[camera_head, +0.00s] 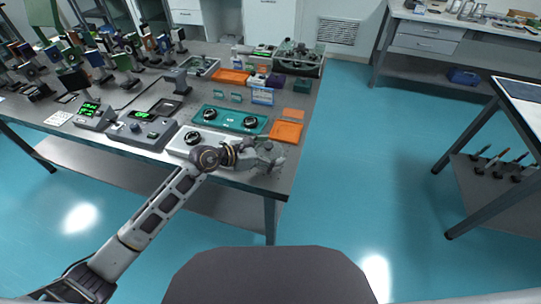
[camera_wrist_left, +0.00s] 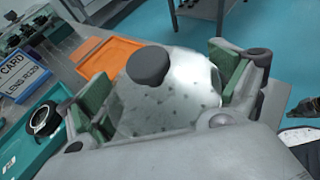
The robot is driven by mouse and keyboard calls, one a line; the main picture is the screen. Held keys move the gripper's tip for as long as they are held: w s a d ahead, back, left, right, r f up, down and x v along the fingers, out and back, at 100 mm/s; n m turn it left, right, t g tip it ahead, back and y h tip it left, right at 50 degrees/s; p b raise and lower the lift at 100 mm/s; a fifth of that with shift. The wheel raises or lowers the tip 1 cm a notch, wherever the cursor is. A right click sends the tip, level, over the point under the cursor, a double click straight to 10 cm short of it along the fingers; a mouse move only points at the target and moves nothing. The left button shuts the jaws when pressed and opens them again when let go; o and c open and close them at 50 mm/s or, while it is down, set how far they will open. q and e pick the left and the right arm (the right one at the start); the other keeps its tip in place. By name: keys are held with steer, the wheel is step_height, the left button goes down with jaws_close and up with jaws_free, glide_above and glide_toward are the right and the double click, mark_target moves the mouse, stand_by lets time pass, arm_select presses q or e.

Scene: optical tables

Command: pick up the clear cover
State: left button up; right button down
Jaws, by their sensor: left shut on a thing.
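The clear cover (camera_wrist_left: 172,98) is a see-through dome with a dark round knob on top. In the left wrist view it sits between the two green-padded fingers of my left gripper (camera_wrist_left: 160,88), which is shut on it. In the head view my left gripper (camera_head: 268,158) is at the front right corner of the optical table (camera_head: 236,178). The cover is hard to make out there, mostly lost against the grey gripper. I cannot tell whether its base touches the table.
An orange tray (camera_head: 286,131) lies just behind the gripper. A teal panel (camera_head: 230,119) with black knobs is behind and left of it. A blue and white lens card (camera_head: 262,96) stands farther back. Open floor (camera_head: 350,170) lies right of the table.

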mark_target(270, 144)
arm_select(q)
step_height(270, 144, up, 26)
arm_select(e)
steer(key=shift+s+a, duration=0.25)
steer(key=shift+a, duration=0.2)
steer(key=shift+r, duration=0.1)
steer(key=shift+d, duration=0.2)
steer(key=shift+d, duration=0.75)
